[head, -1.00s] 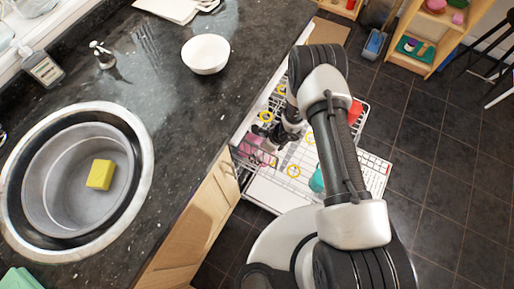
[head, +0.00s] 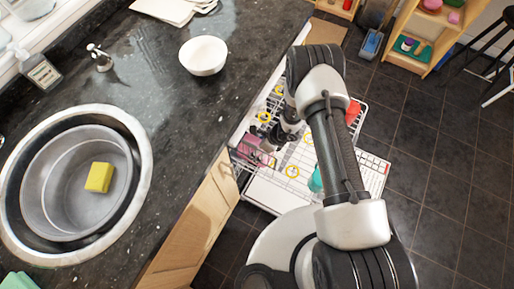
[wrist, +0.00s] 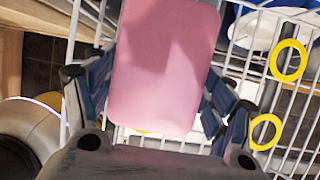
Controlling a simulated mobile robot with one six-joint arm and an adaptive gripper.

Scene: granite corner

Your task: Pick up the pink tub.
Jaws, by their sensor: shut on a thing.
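The pink tub (wrist: 165,65) fills the upper middle of the wrist view, its flat, rounded-corner face towards the camera. My gripper (wrist: 162,88) has one finger on each side of the tub and is shut on it. In the head view the tub (head: 250,148) shows small at the near left corner of the white dish rack, partly hidden by wires and my gripper (head: 268,146). I cannot tell whether the tub is clear of the rack floor.
The white wire rack (head: 270,192) surrounds the gripper, with yellow rings (wrist: 289,60) and a teal item (head: 316,180) in it. The dark counter (head: 165,130) edge and wooden cabinet (head: 195,215) are close on the left. A white bowl (head: 203,56) stands on the counter.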

